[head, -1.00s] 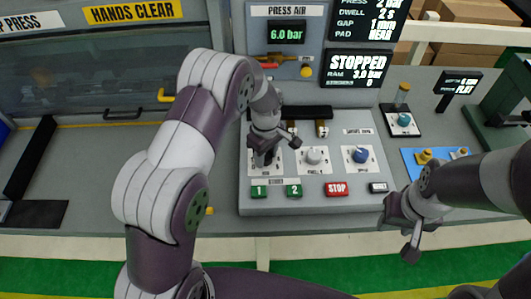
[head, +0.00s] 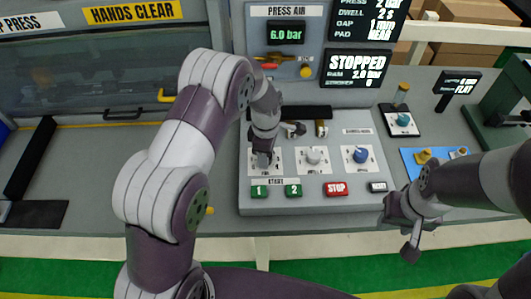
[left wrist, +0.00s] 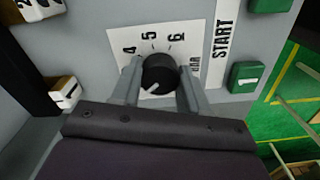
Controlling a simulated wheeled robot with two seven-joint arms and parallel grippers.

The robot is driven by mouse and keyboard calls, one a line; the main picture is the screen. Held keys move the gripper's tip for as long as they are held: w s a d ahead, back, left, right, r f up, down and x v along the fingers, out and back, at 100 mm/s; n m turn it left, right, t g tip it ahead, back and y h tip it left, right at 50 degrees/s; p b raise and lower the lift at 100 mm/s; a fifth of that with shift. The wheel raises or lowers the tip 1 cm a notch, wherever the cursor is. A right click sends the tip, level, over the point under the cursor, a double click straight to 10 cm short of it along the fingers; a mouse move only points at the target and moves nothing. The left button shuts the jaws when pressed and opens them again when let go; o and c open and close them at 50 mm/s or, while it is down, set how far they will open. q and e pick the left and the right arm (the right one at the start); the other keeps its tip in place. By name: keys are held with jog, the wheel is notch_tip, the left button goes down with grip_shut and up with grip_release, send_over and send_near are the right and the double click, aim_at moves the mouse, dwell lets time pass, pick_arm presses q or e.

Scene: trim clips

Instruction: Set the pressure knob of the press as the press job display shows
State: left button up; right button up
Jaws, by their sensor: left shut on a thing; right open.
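My left gripper (head: 264,160) points down at the left dial of the press panel. In the left wrist view its fingers sit either side of the black pressure knob (left wrist: 160,72), shut on it. The knob's white pointer aims down-left. Marks 4, 5 and 6 show on its plate; the lower marks are hidden by the gripper. The job display (head: 372,14) reads press 2 bar, dwell 2 s, gap 1 mm, pad near. The status screen (head: 355,70) reads stopped and appears to show 2.0 bar. My right gripper (head: 411,246) is open and empty, right of the panel.
A white knob (head: 313,156) and a blue knob (head: 360,156) stand right of the pressure knob. Green start buttons (head: 293,191) and a red stop button (head: 336,189) lie along the panel's front. The press air screen (head: 286,33) reads 6.0 bar.

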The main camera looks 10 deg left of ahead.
pick_arm(q)
jog(key=shift+w+r, duration=0.25)
jog(key=o, duration=0.9)
jog(key=shift+o, duration=0.8)
jog(key=shift+s+d+f, duration=0.1)
jog(key=shift+s, duration=0.05)
jog(key=shift+r, duration=0.45)
notch_tip(320, 180, up, 12)
jog(key=shift+b, duration=0.4)
jog(key=shift+f, duration=0.1)
